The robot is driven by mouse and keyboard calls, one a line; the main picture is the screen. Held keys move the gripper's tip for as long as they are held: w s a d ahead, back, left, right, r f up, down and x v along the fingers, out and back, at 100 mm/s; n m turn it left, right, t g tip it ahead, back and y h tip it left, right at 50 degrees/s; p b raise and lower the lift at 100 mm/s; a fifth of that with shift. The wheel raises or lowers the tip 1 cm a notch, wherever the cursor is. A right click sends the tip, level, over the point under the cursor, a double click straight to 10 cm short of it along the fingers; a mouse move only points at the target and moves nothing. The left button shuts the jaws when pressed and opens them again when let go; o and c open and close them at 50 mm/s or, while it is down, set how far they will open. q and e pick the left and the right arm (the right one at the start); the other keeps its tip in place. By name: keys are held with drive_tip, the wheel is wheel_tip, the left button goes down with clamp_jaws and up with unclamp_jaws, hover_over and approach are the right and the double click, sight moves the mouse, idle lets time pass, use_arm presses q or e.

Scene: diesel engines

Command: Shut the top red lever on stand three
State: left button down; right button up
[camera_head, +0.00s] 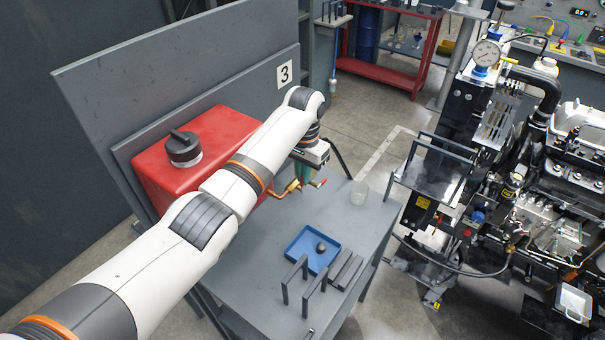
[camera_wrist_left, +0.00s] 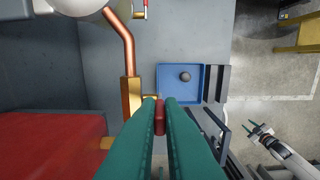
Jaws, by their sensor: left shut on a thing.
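The stand marked 3 (camera_head: 284,74) carries a red tank (camera_head: 200,150) with a black cap and brass pipework (camera_head: 287,189). My left gripper (camera_head: 305,187) is beside the pipe outlet, over the table. In the left wrist view its teal fingers (camera_wrist_left: 160,102) are closed on a red lever (camera_wrist_left: 159,118), just beside the brass fitting (camera_wrist_left: 131,92). Another red lever (camera_wrist_left: 146,8) shows at the top edge of that view. I cannot tell there which lever is the top one. My right gripper (camera_wrist_left: 261,131) appears only in the left wrist view, far off, with its fingers apart.
An engine (camera_head: 560,190) stands at the right. Open floor lies between table and engine.

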use_arm(q)
drive_tip(key=shift+f, duration=0.1)
idle(0.3)
drive_tip(key=c, duration=1.9)
unclamp_jaws()
drive_tip(key=shift+o, duration=0.3)
drive_tip(key=shift+w, duration=0.1)
wheel_tip(320, 180, up, 12)
drive_tip(key=b, duration=0.3)
drive_tip(key=shift+b, duration=0.3)
drive_tip(key=shift+d, duration=0.15)
